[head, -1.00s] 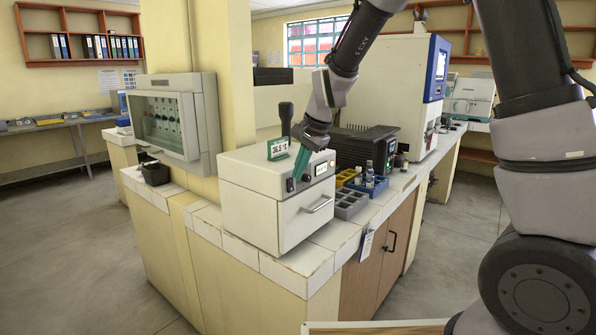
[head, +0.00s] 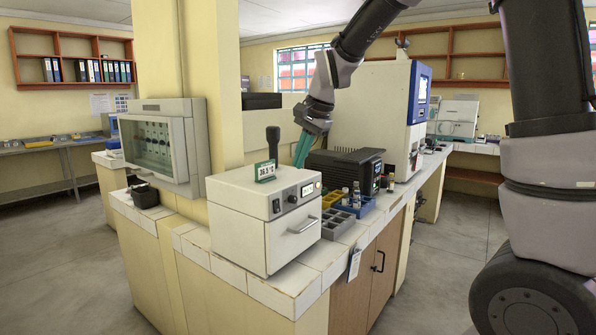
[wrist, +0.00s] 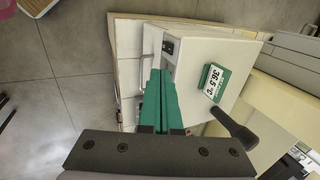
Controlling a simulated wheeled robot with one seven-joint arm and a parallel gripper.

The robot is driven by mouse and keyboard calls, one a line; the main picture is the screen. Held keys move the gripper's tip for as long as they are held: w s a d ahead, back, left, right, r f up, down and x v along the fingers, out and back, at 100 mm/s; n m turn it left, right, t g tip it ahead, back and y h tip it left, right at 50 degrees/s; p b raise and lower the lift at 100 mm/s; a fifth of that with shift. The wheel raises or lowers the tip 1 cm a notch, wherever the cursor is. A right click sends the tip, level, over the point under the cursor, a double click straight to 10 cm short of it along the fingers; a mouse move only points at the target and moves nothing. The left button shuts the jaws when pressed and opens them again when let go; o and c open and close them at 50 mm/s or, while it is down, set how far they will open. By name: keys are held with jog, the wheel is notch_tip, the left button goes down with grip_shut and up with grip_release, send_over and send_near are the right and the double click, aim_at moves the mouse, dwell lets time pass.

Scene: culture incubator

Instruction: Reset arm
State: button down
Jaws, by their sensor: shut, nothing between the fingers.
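My gripper (head: 301,150) has teal fingers pressed together with nothing between them. In the head view it is raised, overlapping the space behind the white incubator box (head: 238,222) and left of the dark block heater. In the wrist view the shut fingers (wrist: 161,100) point toward the incubator (wrist: 205,62), seen from above. The incubator's front drawer with its handle (head: 304,226) looks closed. A green-framed display reading about 36.5 °C (head: 265,170) stands on its top, beside a dark upright handle-like post (head: 272,142). My gripper looks apart from the box.
On the tiled counter right of the incubator are a grey rack (head: 337,224), a blue rack with bottles (head: 356,206) and a black device (head: 345,168). A large white machine (head: 372,105) stands behind. A glass-fronted cabinet (head: 166,144) is at left.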

jog(key=shift+r, duration=0.15)
jog(key=s+d+r+n+t, duration=0.1)
jog(key=s+d+r, duration=0.3)
jog(key=d, duration=0.3)
jog(key=s+d+r+t, duration=0.1)
jog(key=s+d+r, duration=0.25)
jog(key=d, duration=0.35)
jog(key=s+d+n+t+h, duration=0.1)
jog(key=s+d+n+t, duration=0.1)
jog(key=s+d, duration=0.6)
jog(key=s, duration=0.4)
jog(key=shift+s+d+t+h, duration=0.25)
jog(key=shift+d+t+h, duration=0.05)
